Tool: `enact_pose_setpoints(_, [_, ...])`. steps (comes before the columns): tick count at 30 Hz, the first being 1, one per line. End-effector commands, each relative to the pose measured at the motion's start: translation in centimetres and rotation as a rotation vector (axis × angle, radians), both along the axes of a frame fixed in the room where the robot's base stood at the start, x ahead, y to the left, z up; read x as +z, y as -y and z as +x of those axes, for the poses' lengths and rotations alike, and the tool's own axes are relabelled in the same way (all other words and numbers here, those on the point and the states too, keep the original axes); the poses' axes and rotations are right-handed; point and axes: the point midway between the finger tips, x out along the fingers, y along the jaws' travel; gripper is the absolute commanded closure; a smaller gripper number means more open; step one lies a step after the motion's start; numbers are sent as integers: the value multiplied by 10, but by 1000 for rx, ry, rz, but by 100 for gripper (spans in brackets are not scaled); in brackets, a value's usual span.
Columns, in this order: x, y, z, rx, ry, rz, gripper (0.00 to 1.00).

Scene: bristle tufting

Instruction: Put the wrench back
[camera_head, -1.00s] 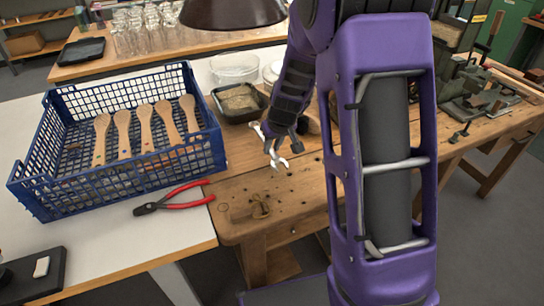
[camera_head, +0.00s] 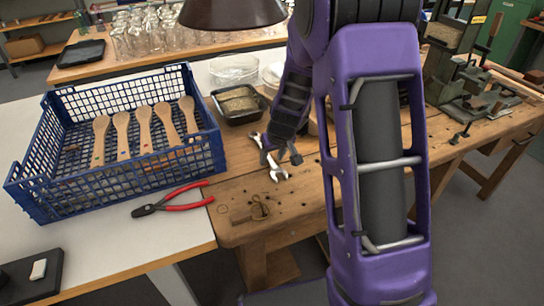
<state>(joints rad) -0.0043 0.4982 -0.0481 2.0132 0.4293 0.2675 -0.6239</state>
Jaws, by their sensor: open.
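The wrench (camera_head: 276,173) is silver and lies at the far left part of the wooden workbench, with its upper end showing left of my gripper. My gripper (camera_head: 281,160) is open, with its dark fingers just above the wrench and its middle part hidden behind them. I cannot tell whether the fingers touch it.
A blue crate (camera_head: 60,198) with several wooden brush handles stands on the white table at left. Red-handled pliers (camera_head: 180,205) lie in front of it. A black tray (camera_head: 240,117) sits behind my gripper. A metal machine (camera_head: 470,95) stands at right.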

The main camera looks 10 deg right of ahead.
Motion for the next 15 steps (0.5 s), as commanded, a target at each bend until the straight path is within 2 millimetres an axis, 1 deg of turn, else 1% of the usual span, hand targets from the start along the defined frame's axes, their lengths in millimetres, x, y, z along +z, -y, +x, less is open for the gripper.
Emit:
enact_pose_setpoints(2, [2, 0, 0, 0, 1, 0, 46])
enact_pose_setpoints(5, [11, 0, -2, 1, 3, -1, 46])
enact_pose_setpoints(8, [27, 1, -8, 2, 3, 0, 46])
enact_pose_setpoints(15, [76, 5, -27, 0, 5, 0, 46])
